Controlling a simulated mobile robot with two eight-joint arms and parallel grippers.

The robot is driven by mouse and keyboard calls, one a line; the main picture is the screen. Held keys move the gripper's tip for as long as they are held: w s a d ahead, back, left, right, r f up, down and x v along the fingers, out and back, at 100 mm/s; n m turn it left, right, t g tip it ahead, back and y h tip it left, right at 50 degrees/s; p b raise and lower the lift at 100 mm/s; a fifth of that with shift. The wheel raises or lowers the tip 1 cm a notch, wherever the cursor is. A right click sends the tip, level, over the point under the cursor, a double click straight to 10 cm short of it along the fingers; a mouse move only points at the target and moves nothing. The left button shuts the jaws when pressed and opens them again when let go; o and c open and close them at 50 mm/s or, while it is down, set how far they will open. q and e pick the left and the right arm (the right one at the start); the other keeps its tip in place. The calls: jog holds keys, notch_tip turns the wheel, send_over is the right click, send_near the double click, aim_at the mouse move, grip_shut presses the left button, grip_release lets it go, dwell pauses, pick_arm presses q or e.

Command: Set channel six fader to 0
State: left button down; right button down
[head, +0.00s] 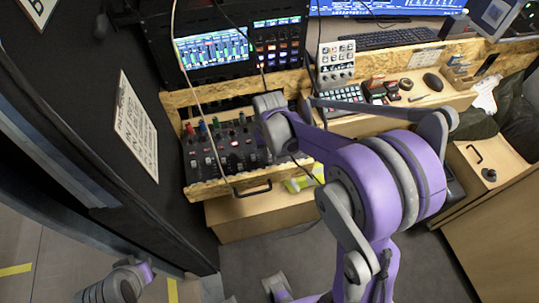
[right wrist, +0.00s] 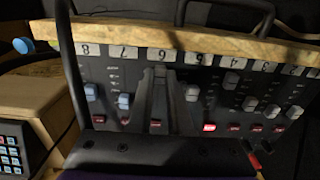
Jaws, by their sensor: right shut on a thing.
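The mixer (head: 235,150) sits in a wooden-edged pull-out drawer in the head view. In the right wrist view its fader bank shows upside down, with labels running 8, 7, 6, 5 from the left. My right gripper (right wrist: 160,92) is at the channel six slot, below the label 6 (right wrist: 160,55). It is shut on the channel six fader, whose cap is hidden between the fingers. The channel seven fader (right wrist: 124,101) and channel five fader (right wrist: 192,93) stand on either side. In the head view my right wrist covers the mixer's right part.
The drawer's wooden front (right wrist: 200,38) and black handle (head: 252,190) border the mixer. A cable hangs across the mixer. A keypad (right wrist: 14,148) lies beside it. Screens (head: 215,50) stand behind, and a dark wall panel with a sign (head: 135,125) stands left.

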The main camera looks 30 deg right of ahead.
dwell(0.7)
jog(key=w, duration=0.2)
jog(key=w+d, duration=0.1)
jog(key=w, duration=0.1)
jog(key=shift+w, duration=0.4)
jog(key=c, duration=0.8)
grip_release()
jog(key=shift+s, duration=0.1)
jog(key=shift+r, duration=0.15)
notch_tip(320, 180, up, 11)
jog(key=shift+f, duration=0.2)
